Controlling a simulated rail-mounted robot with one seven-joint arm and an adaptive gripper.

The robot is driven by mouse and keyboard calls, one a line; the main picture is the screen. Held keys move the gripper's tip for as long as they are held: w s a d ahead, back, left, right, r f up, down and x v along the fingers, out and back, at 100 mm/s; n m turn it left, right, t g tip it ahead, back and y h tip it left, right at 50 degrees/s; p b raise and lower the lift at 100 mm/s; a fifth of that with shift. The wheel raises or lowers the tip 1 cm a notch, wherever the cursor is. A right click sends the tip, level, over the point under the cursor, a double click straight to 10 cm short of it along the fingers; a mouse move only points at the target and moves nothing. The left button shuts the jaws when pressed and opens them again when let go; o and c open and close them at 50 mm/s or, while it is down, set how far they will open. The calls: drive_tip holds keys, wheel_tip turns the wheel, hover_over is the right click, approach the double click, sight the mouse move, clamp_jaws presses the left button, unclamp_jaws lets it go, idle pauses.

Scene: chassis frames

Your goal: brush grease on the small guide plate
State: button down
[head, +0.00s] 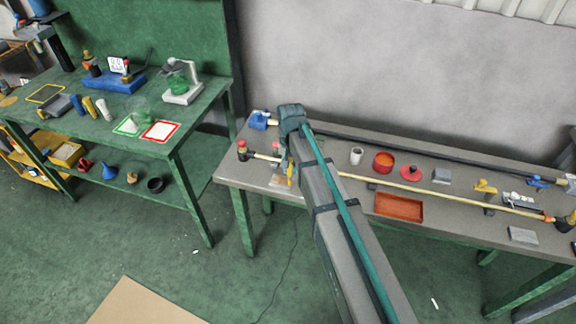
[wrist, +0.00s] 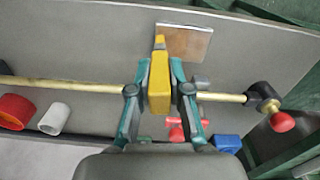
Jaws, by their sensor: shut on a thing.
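My gripper (wrist: 160,88) is shut on a yellow brush (wrist: 159,80), which also shows in the head view (head: 291,172). The brush's narrow tip points toward the top of the wrist view. A small flat metal plate with a brownish face (wrist: 190,43), seemingly the guide plate, lies on the grey bench there; it also shows at the left end of the bench in the head view (head: 279,185). The brush tip overlaps the plate's left edge in the wrist view; I cannot tell whether they touch. A red tin with orange contents (head: 384,163) stands further right.
A pale yellow rod (head: 410,189) runs along the grey bench (head: 338,202), passing below my gripper. A white cup (head: 356,156), a red lid-like disc (head: 411,172), an orange-red tray (head: 399,206) and a blue clamp (head: 258,121) are nearby. A green workbench (head: 75,130) stands left.

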sight(292, 161)
drive_tip(key=shift+s+d, duration=0.15)
drive_tip(key=shift+d, duration=0.25)
wheel_tip(292, 161, up, 3)
drive_tip(key=shift+f+p, duration=0.15)
drive_tip(key=shift+p, duration=0.5)
drive_tip(key=shift+a+r, duration=0.1)
drive_tip(key=shift+r, duration=0.25)
drive_tip(key=shift+r+p, duration=1.55)
drive_tip(key=shift+r, duration=0.8)
